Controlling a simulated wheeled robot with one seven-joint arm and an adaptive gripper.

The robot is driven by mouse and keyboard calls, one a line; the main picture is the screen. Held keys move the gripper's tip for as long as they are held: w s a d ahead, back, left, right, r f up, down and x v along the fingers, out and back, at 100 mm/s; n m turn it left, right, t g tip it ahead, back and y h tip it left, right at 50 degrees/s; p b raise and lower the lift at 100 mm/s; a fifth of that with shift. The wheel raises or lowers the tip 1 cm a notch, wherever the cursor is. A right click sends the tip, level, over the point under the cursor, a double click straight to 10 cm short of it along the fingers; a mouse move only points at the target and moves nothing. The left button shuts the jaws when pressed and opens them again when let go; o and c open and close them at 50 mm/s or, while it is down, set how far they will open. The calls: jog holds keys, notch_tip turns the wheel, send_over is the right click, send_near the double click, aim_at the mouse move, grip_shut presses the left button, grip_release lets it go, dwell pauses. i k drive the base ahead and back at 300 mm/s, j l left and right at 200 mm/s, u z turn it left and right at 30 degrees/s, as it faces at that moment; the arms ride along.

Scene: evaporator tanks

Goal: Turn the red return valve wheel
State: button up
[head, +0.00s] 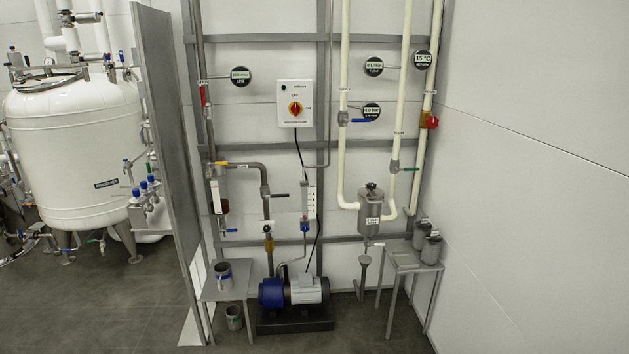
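The red return valve wheel (432,122) is small and sits on the rightmost white vertical pipe, close to the right wall. A brass-coloured valve body (424,119) joins it to the pipe. How far the wheel is turned cannot be told. My gripper is not in view.
A grey side table (405,258) with metal canisters stands below the wheel. A pump (295,290) sits on the floor at the centre. A grey partition (165,150) separates a white tank (70,150) on the left. Floor in front is partly clear.

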aim_at(431, 122)
jog(key=i+z, duration=0.1)
jog(key=i, duration=0.45)
jog(key=i+z, duration=0.15)
jog(key=i, duration=0.35)
jog(key=i+j+z, duration=0.1)
jog(key=i, duration=0.4)
jog(key=i+j+z, duration=0.1)
jog(key=i+j, duration=0.15)
jog(key=i, duration=0.3)
